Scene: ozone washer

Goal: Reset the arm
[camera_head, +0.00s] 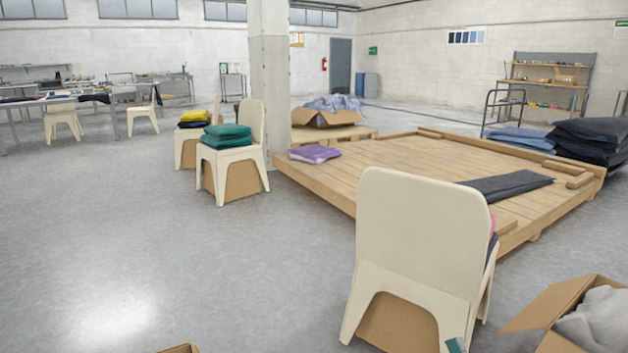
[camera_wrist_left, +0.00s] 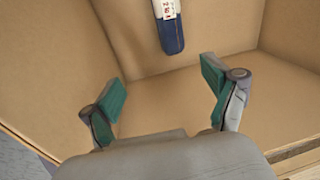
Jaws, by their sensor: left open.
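My left gripper (camera_wrist_left: 162,92) shows in the left wrist view, its two green-padded fingers spread wide with nothing between them. It points into a cardboard box (camera_wrist_left: 217,30). A dark blue object with a white and red label (camera_wrist_left: 172,32) lies in the box, beyond the fingertips and apart from them. My left gripper does not show in the head view. A small teal piece (camera_head: 456,345) at the bottom edge of the head view looks like a finger pad of my right gripper; the rest is cut off.
A cream chair (camera_head: 422,225) stands close in front, beside an open cardboard box with grey cloth (camera_head: 600,322). A low wooden platform (camera_head: 400,165) lies behind it. Another box edge (camera_head: 180,349) shows at the bottom. The grey floor at left is clear.

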